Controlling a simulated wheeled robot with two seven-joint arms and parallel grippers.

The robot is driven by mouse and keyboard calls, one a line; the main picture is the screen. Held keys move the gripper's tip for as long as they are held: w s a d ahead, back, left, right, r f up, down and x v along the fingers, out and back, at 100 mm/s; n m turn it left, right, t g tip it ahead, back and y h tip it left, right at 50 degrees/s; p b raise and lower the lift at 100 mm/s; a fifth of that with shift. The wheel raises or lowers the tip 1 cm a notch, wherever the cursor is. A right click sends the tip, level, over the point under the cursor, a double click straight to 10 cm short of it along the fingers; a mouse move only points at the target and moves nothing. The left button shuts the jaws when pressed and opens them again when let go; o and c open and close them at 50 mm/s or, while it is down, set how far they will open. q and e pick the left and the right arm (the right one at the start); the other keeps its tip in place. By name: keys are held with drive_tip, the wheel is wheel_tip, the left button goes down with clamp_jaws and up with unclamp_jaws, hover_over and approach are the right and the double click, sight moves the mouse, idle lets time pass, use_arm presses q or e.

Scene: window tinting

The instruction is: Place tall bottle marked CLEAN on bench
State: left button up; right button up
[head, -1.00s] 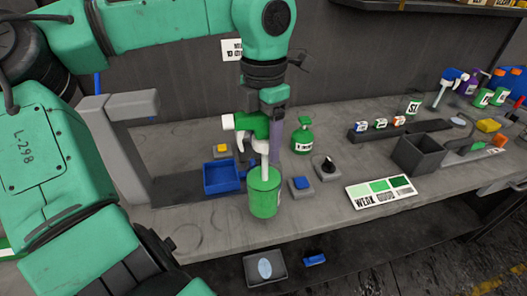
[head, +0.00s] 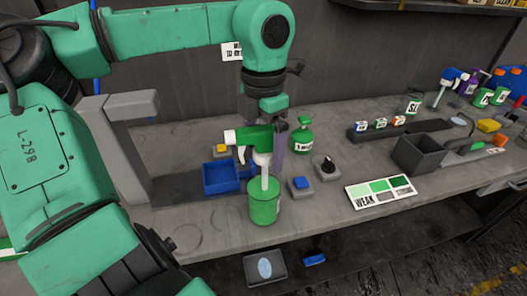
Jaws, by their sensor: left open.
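A tall bottle (head: 263,203) with a green body, a white neck and a green-and-white spray head (head: 254,139) stands upright at the front of the bench (head: 330,205). Its label mostly faces away, so I cannot read CLEAN. Its base looks at or very near the bench top; I cannot tell if it touches. My left gripper (head: 277,140) is at the bottle's upper part, just behind the spray head, which partly hides the fingers. Its jaws are open. My right gripper is not in view.
A blue tray (head: 221,177) lies left of the bottle. A blue button (head: 301,185), a dark knob (head: 327,167) and a green pump bottle (head: 302,135) stand to its right and behind. A WEAK/GOOD shade card (head: 380,192) lies further right. The left front of the bench is clear.

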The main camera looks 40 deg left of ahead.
use_arm(q)
wheel_tip(320, 180, up, 11)
drive_tip(key=shift+d+f, duration=0.1)
drive_tip(key=shift+f, duration=0.1)
idle(0.4)
